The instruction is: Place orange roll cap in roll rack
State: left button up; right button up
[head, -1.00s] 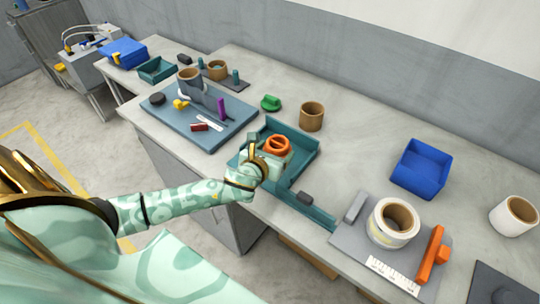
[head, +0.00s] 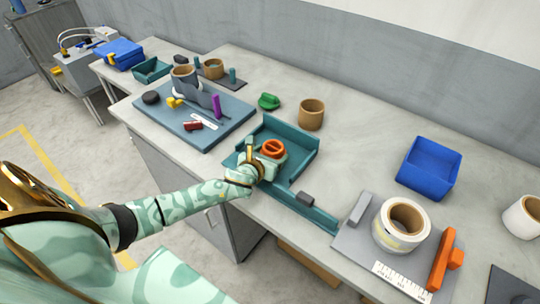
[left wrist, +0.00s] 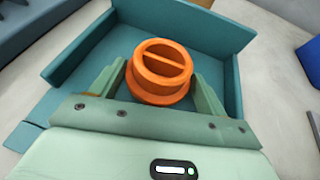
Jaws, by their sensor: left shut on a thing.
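The orange roll cap (head: 273,149) is a round cap with a bar across its open top. My left gripper (left wrist: 162,92) is shut on it, with one finger on each side. In the head view, my left gripper (head: 271,158) is over the teal tray-like rack (head: 300,139), inside its raised walls. The left wrist view shows the cap (left wrist: 162,66) upright in front of the rack's floor and back wall (left wrist: 190,25). I cannot tell whether the cap's underside touches the rack floor. My right gripper is not in view.
A brown cardboard roll (head: 311,114) and a green piece (head: 268,101) stand behind the rack. A blue bin (head: 428,168) is to the right. A white roll (head: 401,225) and an orange block (head: 441,258) sit on a grey plate. A blue-grey mat (head: 186,128) with small items is left.

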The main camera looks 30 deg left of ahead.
pick_arm(q)
jog(key=o, duration=1)
jog(key=shift+f, duration=0.15)
jog(key=shift+s+r, duration=0.1)
jog(key=shift+r, duration=0.15)
jog(key=p+v, duration=0.3)
jog(key=v, duration=0.8)
jog(key=shift+s+r+p, duration=0.1)
jog(key=shift+s+p, duration=0.25)
jog(key=shift+s, duration=0.05)
